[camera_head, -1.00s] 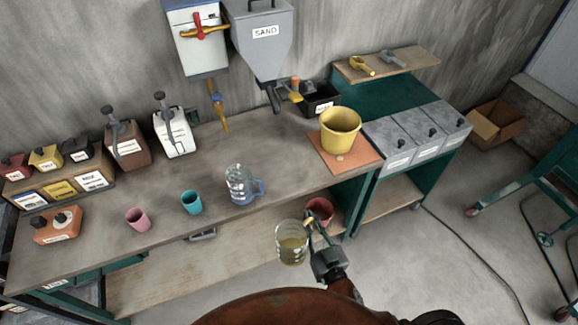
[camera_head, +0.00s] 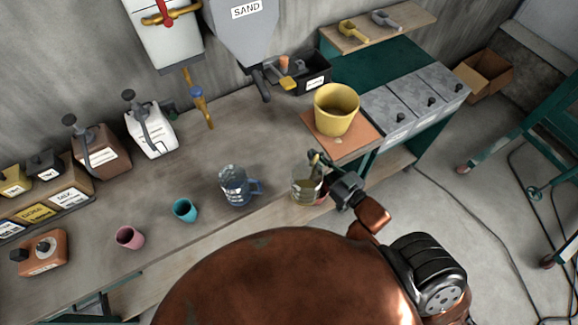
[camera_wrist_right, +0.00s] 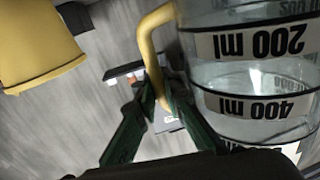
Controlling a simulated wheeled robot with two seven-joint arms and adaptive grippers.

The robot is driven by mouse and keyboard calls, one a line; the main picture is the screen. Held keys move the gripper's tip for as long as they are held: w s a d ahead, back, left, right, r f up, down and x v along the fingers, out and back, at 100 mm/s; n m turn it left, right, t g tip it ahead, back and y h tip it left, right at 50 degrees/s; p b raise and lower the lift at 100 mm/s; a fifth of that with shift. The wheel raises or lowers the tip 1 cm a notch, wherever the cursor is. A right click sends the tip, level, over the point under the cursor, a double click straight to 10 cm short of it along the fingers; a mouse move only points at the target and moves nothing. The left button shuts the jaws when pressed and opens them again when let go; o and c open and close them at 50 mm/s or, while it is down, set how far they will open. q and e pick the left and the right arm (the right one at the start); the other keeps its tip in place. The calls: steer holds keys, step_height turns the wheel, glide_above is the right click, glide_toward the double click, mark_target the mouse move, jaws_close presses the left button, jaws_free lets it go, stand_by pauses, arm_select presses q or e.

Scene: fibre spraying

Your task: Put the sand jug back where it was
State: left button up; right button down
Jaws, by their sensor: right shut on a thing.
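A clear measuring jug with a yellow handle (camera_head: 306,190) is in my right gripper (camera_head: 322,164), at the front edge of the bench, just left of the orange mat. In the right wrist view the jug (camera_wrist_right: 250,75) fills the right side, with printed 200 ml and 400 ml bands. The green fingers of my right gripper (camera_wrist_right: 158,98) are shut on its yellow handle (camera_wrist_right: 147,45). I cannot tell whether the jug touches the bench. A second clear jug with a blue handle (camera_head: 236,187) stands on the bench to the left. My left gripper is not in view.
A yellow bucket (camera_head: 336,110) stands on an orange mat (camera_head: 346,146) just right of the held jug. A teal cup (camera_head: 184,210) and a pink cup (camera_head: 129,238) stand further left. The grey sand hopper (camera_head: 243,32) hangs above the back. The bench middle (camera_head: 195,165) is clear.

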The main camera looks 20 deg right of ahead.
steer(key=w+d+r+n+y, duration=0.2)
steer(key=d+r, duration=0.2)
steer(key=r, duration=0.1)
steer(key=shift+g, duration=0.4)
steer(key=w+a+f, duration=0.1)
steer(key=w+f, duration=0.3)
steer(key=w+a+f+p, duration=0.1)
steer(key=w+f, duration=0.3)
steer(key=w, duration=0.1)
steer(key=w+a+f, duration=0.1)
steer(key=w+f, duration=0.3)
steer(key=shift+w+a+f, duration=0.3)
steer(key=shift+a+f, duration=0.05)
steer(key=shift+a, duration=0.05)
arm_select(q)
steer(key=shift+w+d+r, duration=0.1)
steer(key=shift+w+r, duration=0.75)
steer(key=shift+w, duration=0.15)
